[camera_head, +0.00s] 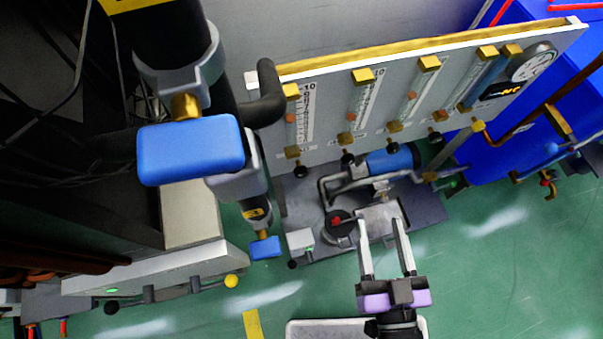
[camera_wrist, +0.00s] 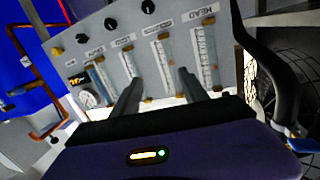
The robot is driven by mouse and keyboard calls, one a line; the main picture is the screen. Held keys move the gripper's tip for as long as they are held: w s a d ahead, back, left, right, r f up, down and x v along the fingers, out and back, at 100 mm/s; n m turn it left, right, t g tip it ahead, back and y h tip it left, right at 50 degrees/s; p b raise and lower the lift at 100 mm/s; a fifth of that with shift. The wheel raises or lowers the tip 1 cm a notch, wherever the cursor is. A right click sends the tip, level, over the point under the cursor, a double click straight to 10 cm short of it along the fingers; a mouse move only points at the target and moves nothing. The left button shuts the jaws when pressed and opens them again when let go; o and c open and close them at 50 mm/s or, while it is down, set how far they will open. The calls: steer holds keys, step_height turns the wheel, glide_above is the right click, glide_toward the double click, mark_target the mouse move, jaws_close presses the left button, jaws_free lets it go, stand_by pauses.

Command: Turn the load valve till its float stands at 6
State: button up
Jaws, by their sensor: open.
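A grey flowmeter panel (camera_head: 335,125) with a yellow top edge carries several upright scale tubes. Each tube has a small orange float and a dark knob at the foot. The leftmost tube's float (camera_head: 291,117) stands near mid-scale; its exact reading is too small to tell. Its black knob (camera_head: 301,171) is at the bottom left.
A grey base plate (camera_head: 425,208) with a blue motor (camera_head: 390,161) and pipes lies below the panel. A round gauge (camera_head: 533,62) sits at the panel's right end, beside a blue cabinet (camera_head: 505,140) with copper pipes. Green floor (camera_head: 480,280) is clear at right.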

mark_target(302, 176)
steer(key=w+a+f+n+y+b, duration=0.3)
steer(key=w+a+f+y, duration=0.1)
steer(key=w+a+f, duration=0.9)
steer(key=shift+d+f+x, duration=0.1)
steer(key=shift+f+x, duration=0.05)
steer(key=shift+x, duration=0.6)
steer(key=shift+d+f+x, duration=0.1)
steer(key=shift+x, duration=0.7)
steer(key=shift+d+f+x, duration=0.1)
steer(key=shift+f+x, duration=0.05)
steer(key=shift+x, duration=0.6)
steer(key=shift+w, duration=0.1)
jaws_close()
